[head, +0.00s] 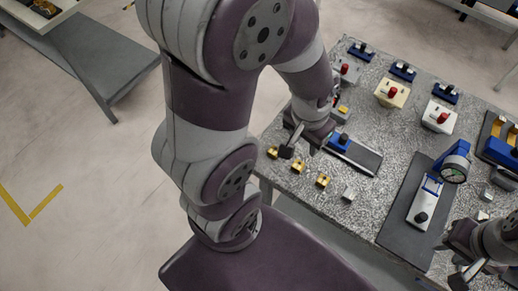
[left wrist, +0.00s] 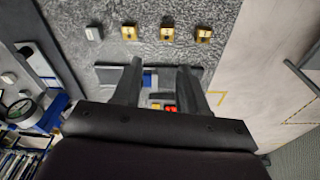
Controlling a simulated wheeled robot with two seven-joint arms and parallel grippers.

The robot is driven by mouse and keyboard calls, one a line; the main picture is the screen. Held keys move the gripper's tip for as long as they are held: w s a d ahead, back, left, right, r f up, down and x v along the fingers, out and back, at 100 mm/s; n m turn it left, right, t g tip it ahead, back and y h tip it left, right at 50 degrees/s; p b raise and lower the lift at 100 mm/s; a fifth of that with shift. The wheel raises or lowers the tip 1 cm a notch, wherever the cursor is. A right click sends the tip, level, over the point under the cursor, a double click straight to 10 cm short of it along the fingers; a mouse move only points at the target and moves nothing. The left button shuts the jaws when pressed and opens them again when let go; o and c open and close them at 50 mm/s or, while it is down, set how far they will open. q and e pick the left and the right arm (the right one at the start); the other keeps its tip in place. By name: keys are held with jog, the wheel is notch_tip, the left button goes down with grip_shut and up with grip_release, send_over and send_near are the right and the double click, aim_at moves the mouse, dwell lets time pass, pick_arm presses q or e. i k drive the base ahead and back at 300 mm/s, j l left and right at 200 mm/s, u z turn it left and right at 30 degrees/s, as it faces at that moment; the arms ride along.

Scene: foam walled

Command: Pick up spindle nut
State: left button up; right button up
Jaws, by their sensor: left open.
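Three small brass-coloured blocks stand in a row near the table's edge: one (head: 272,152), a middle one (head: 297,167) and a third (head: 322,180). They also show in the left wrist view as a left one (left wrist: 129,32), a middle one (left wrist: 167,33) and a right one (left wrist: 203,34). A grey block (head: 348,193) ends the row. I cannot tell which is the spindle nut. My left gripper (head: 303,146) is open and above the table beside the row; its empty fingers show in the left wrist view (left wrist: 160,78). My right gripper (head: 468,272) is at the lower right, its jaws unclear.
A dark mat with a blue fixture (head: 340,141) lies beside my left gripper. A dial gauge stand (head: 455,170) is on the right. Several red-knobbed boxes, including a cream one (head: 391,93), and blue holders fill the back.

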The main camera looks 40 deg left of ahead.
aim_at(272, 153)
jog(key=j+u, duration=0.15)
jog(key=u, duration=1.1)
